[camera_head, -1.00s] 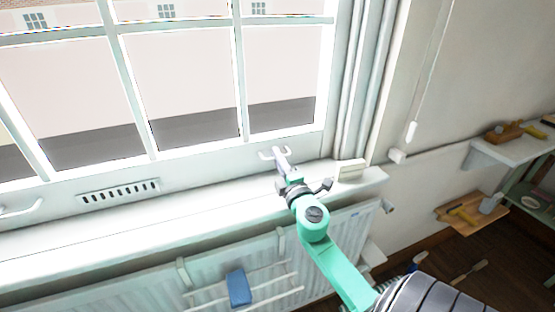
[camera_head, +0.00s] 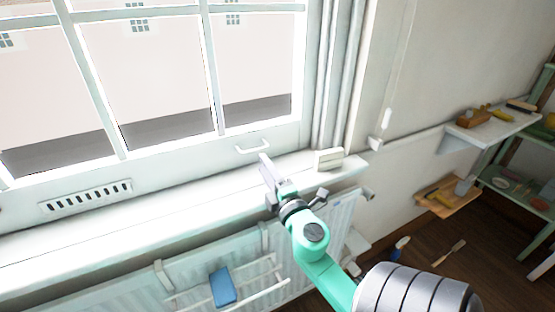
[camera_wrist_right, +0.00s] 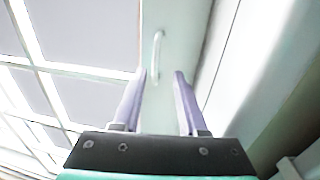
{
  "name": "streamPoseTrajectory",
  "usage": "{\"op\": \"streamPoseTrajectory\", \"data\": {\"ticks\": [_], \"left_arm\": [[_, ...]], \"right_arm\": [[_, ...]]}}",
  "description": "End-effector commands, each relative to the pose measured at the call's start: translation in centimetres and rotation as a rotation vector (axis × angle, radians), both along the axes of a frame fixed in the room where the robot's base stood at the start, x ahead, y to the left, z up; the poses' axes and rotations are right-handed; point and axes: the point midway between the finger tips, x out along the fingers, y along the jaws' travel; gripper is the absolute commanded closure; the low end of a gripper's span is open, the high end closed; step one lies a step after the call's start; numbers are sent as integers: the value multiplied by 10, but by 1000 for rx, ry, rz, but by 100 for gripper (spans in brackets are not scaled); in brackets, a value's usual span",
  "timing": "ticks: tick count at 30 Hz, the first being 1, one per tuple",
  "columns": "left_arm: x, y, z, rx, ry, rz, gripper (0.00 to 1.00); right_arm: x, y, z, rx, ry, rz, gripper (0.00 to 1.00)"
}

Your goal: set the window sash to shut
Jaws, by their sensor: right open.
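The white window sash (camera_head: 112,118) has glazing bars and a bottom rail close above the sill; whether a gap remains there I cannot tell. A white lift handle (camera_head: 253,148) is on its rail at the right; it also shows in the right wrist view (camera_wrist_right: 157,52). My right gripper (camera_head: 265,161) is just below the handle, over the sill, apart from it. In the right wrist view its two fingers (camera_wrist_right: 160,75) are spread and empty, with the handle beyond their tips. My left gripper is not in view.
The white sill (camera_head: 150,208) runs under the window, with a small pale block (camera_head: 328,159) at its right end. Below are a radiator (camera_head: 325,222) and a blue cloth (camera_head: 223,287) on a rail. Shelves (camera_head: 490,130) with tools stand at the right wall.

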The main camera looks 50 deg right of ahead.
Motion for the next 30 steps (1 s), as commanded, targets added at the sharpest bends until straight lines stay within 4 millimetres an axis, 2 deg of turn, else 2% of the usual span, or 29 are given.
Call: {"op": "streamPoseTrajectory", "data": {"ticks": [1, 3, 6, 9, 13, 30], "left_arm": [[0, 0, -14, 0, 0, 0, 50], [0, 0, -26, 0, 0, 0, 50], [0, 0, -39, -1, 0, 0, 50], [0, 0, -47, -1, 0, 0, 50], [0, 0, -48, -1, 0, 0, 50], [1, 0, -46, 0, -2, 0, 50]], "right_arm": [[-14, 4, -12, 5, 3, -2, 58], [-32, 10, -17, 4, 4, -3, 58], [-54, 18, -19, 3, 4, -4, 58], [-67, 23, -19, 3, 3, -2, 58], [-73, 25, -15, 0, 3, -1, 58], [-73, 25, -14, 1, 3, 0, 58]]}}
